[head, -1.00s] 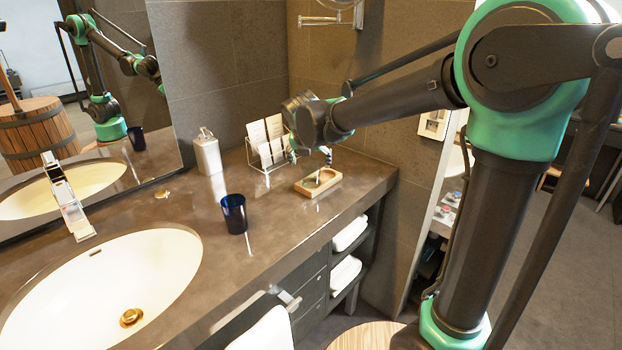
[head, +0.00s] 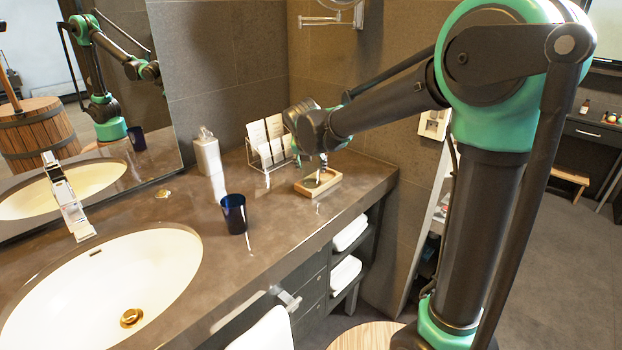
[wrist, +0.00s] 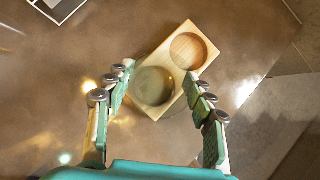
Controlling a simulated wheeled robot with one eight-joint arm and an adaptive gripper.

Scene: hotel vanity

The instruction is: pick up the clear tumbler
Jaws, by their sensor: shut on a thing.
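The clear tumbler (wrist: 163,108) shows in the wrist view only as a faint see-through outline with a greenish tint between my fingers. My gripper (wrist: 160,72) has a finger on each side of it and is shut on it. Beneath it is a wooden holder (wrist: 165,55) with two round recesses, one seen through the glass. In the head view my gripper (head: 322,163) points down over the wooden holder (head: 305,190), and the tumbler is hard to make out there. Whether its base touches the holder I cannot tell.
A dark blue cup (head: 233,214) stands left of the holder, near the sink (head: 100,280). A white dispenser (head: 208,152) and a wire card rack (head: 267,145) stand behind. The counter's front edge is close to the holder, with towels on shelves below.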

